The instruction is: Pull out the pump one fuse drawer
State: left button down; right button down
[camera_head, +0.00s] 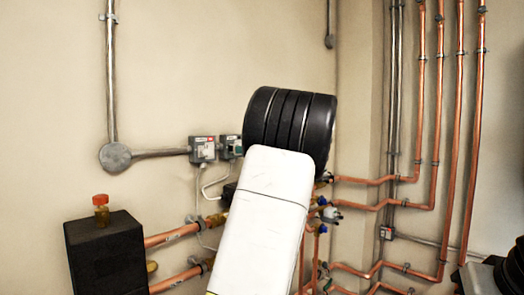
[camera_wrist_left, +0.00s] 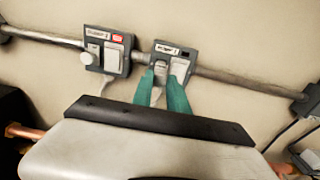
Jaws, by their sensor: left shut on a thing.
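Two grey fused switch boxes sit side by side on the wall conduit. The left box (camera_head: 203,149) has a red patch at its top right and shows its round drawer knob (camera_wrist_left: 87,58) in the left wrist view. On the right box (camera_wrist_left: 172,62), the teal fingers of my left gripper (camera_wrist_left: 161,80) are shut on the fuse drawer (camera_wrist_left: 160,67), left of a pale switch. The box labels are too small to read, so I cannot tell which is pump one. How far the drawer stands out is unclear.
My white and black left arm hides much of the middle of the head view. Copper pipes (camera_head: 464,130) run up the right wall. The wall above the boxes is bare.

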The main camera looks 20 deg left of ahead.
pick_arm(q)
jog(key=shift+d+f, duration=0.1)
jog(key=shift+d, duration=0.05)
jog(key=c, duration=1.3)
grip_release()
jog(key=v, duration=0.8)
